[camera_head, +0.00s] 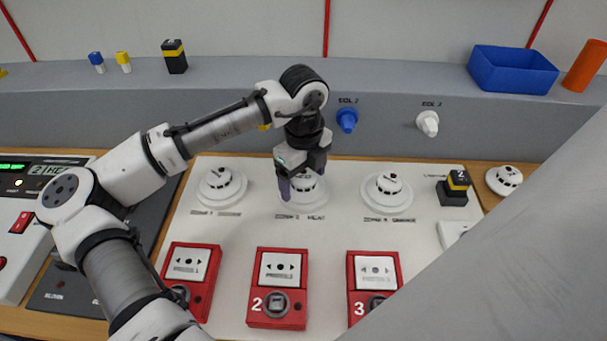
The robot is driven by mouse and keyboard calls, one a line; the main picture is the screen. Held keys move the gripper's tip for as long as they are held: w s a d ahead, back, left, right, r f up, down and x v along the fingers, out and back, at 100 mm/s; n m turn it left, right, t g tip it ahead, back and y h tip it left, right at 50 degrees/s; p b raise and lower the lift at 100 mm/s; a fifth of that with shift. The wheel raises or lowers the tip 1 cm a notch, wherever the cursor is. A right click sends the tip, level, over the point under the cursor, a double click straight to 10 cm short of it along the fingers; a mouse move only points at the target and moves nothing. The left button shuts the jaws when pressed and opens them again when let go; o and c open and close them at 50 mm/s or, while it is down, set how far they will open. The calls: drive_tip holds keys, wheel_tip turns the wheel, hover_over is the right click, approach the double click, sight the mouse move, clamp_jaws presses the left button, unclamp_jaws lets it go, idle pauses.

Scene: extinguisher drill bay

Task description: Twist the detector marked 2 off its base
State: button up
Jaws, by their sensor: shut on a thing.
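Three round white detectors sit in a row on the white board (330,235). The middle detector (303,188) is under my gripper (303,186), which points down over it with its fingers at the detector's sides. My gripper is shut on this detector, which looks level at its base (318,203). My gripper hides much of its top, and I cannot read a 2 on it. The left detector (221,181) and the right detector (388,187) stand clear of my gripper.
Red call points (278,288) line the board's front. A loose detector (504,178) and a black-and-yellow block (456,187) are at right. A ledge behind holds a blue bin (511,70) and an orange cylinder (586,66). A control panel (28,215) is at left.

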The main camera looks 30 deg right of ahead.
drive_tip(key=shift+r, duration=0.2)
drive_tip(key=shift+r+p, duration=2.85)
drive_tip(key=shift+p, duration=0.1)
